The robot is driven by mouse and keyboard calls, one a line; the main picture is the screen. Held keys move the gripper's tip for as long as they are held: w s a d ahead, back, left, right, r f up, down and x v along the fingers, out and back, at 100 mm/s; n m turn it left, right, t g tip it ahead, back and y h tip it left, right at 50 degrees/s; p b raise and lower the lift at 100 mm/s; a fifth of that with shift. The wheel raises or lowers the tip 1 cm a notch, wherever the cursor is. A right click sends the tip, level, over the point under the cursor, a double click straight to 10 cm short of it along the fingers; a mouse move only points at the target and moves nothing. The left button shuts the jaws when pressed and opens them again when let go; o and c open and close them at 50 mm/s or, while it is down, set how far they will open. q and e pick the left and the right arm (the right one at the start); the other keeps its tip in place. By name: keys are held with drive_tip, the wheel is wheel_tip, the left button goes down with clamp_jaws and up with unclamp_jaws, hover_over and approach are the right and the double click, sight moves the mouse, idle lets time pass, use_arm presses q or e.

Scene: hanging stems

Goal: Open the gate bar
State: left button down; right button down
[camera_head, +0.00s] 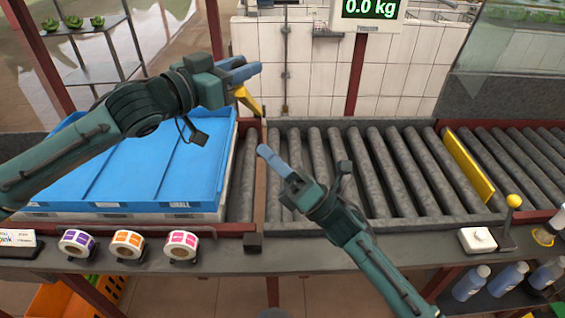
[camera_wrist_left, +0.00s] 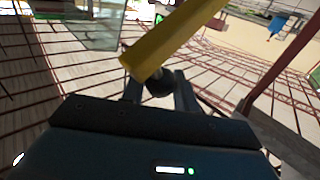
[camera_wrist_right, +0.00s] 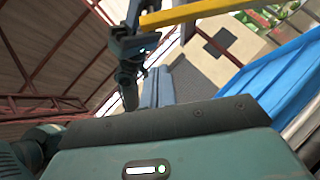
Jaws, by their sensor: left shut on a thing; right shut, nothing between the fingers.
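A yellow gate bar (camera_head: 247,101) shows in the head view at the far end of the brown divider between the blue crate and the rollers. My left gripper (camera_head: 254,71) is shut on it, its blue fingers partly covering it. In the left wrist view the bar (camera_wrist_left: 172,44) runs diagonally up to the right across the fingertips. It also crosses the top of the right wrist view (camera_wrist_right: 190,13). My right gripper (camera_head: 265,152) is shut and empty, above the rollers beside the divider, lower and nearer than the bar and apart from it.
A blue crate (camera_head: 100,185) fills the left side. The roller conveyor (camera_head: 335,160) runs to the right, with another yellow bar (camera_head: 468,166) across it. Label rolls (camera_head: 127,243) stand on the front ledge. A yellow-knobbed lever (camera_head: 514,201) stands at the right.

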use_arm(q)
drive_tip(key=shift+f, duration=0.1)
use_arm(e)
drive_tip(key=w+a+r, duration=0.3)
drive_tip(key=w+r, duration=0.1)
drive_tip(key=r, duration=0.2)
drive_tip(key=shift+w+a, duration=0.15)
